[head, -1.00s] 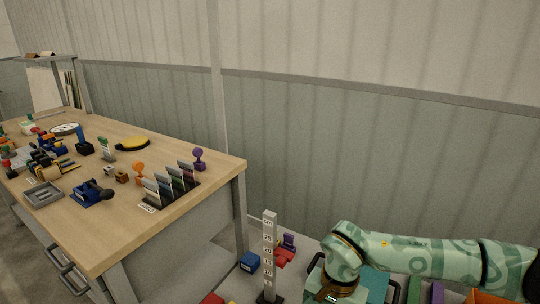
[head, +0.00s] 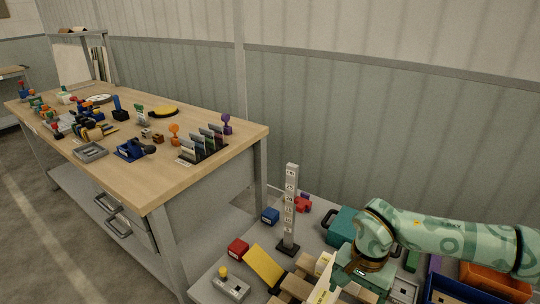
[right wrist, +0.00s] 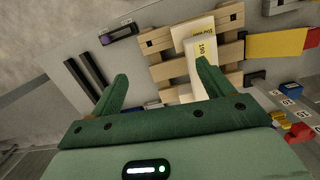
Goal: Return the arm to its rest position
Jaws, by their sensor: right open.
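My right arm comes in from the right in the head view, patterned pale green, with its wrist above the lower table. My right gripper shows in the right wrist view (right wrist: 160,82) with its two green fingers spread apart and nothing between them. Beyond the fingers lie a wooden pallet (right wrist: 164,74) and pale labelled packs (right wrist: 202,58). In the head view the fingertips are hidden below the wrist. My left gripper is out of view.
A white numbered post (head: 290,205) stands left of my right wrist. A teal case (head: 343,226), a yellow ramp (head: 266,266), red block (head: 238,248) and blue block (head: 270,216) are nearby. An orange bin (head: 495,281) is at right. A wooden workbench (head: 190,178) stands at left.

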